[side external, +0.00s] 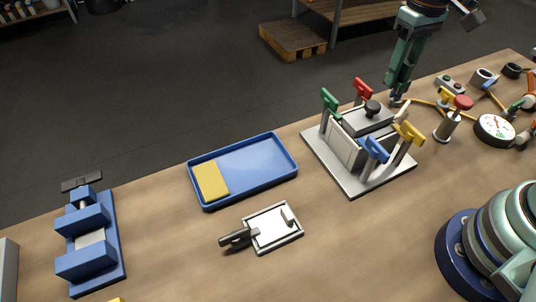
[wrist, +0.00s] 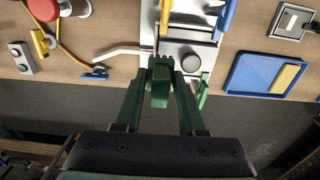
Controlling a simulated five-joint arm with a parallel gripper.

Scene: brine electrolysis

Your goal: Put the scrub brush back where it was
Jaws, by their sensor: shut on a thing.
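My gripper (side external: 397,96) points down behind the clamp fixture and is shut. In the wrist view its green fingertips (wrist: 160,62) are closed at the inner end of a pale, slim bar (wrist: 122,51). This bar looks like the handle of the scrub brush; it reaches out to the left there. The fingers hide the brush's head, so I cannot tell its bristles or whether it touches the table.
The clamp fixture (side external: 346,180), with coloured handles and a dark knob (wrist: 190,62), stands close to my gripper. A red-topped post (side external: 447,125), a gauge (side external: 494,129) and a yellow cable lie nearby. A blue tray (side external: 257,158) holds a yellow sponge (side external: 210,181). A blue vise (side external: 110,240) stands left.

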